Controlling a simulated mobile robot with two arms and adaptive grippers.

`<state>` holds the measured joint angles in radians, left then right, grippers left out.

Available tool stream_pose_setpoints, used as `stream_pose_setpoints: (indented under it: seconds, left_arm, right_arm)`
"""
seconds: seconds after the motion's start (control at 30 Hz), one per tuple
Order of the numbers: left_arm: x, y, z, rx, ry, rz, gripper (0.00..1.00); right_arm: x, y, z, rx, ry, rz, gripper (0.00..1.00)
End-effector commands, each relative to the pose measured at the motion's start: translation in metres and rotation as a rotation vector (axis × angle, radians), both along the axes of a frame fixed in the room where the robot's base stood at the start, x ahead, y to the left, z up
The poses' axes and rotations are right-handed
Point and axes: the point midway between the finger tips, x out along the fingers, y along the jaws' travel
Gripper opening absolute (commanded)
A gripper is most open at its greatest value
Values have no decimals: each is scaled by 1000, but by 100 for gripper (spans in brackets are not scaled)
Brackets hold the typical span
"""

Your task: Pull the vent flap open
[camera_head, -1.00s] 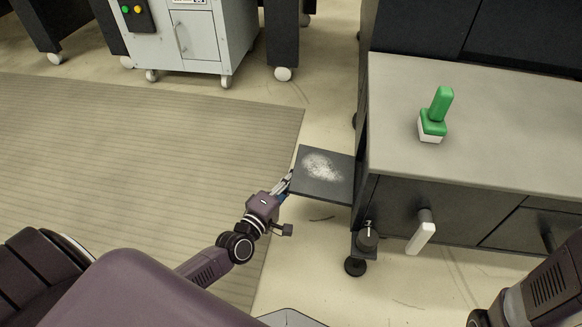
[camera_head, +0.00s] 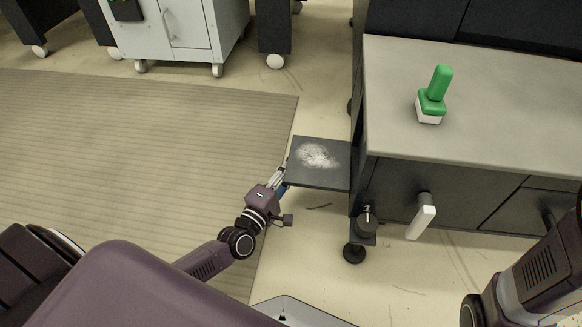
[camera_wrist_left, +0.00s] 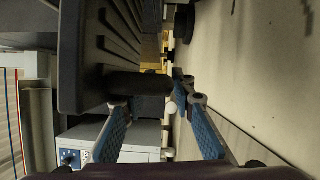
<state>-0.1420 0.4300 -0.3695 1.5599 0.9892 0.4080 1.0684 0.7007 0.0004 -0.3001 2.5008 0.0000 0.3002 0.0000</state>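The vent flap (camera_head: 336,179) is a dark plate standing out, roughly level, from the left side of the dark cabinet, with a pale dusty patch on top. In the left wrist view its slatted dark face (camera_wrist_left: 90,55) fills the upper left. My left gripper (camera_head: 284,173) is at the flap's outer left edge in the head view. In the left wrist view its blue-padded fingers (camera_wrist_left: 152,98) are spread apart, with the flap's dark rounded edge near their tips; contact is unclear. My right arm shows at the lower right of the head view, but its gripper is not visible.
A green-handled tool with a white base (camera_head: 431,106) stands on the cabinet's grey top (camera_head: 500,120). A dark knob (camera_head: 366,219) and a white handle (camera_head: 421,218) stick out of its front. A grey wheeled cart (camera_head: 182,32) stands behind. The ribbed mat (camera_head: 130,150) at left is clear.

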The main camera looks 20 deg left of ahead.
Motion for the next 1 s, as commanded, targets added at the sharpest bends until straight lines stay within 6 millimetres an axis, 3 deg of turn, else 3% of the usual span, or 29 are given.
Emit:
stream_pose_setpoints:
  seconds: [0.03, 0.47, 1.0]
  left_arm:
    - [2, -8, 5, -2, -5, -15, 30]
    - [-6, -7, 3, 3, -4, -15, 30]
    - [-105, 9, -6, 2, 7, -4, 30]
  right_arm:
    - [0, 0, 0, 0, 0, 0, 45]
    - [2, 0, 0, 1, 5, 0, 45]
    - [1, 0, 0, 0, 2, 0, 45]
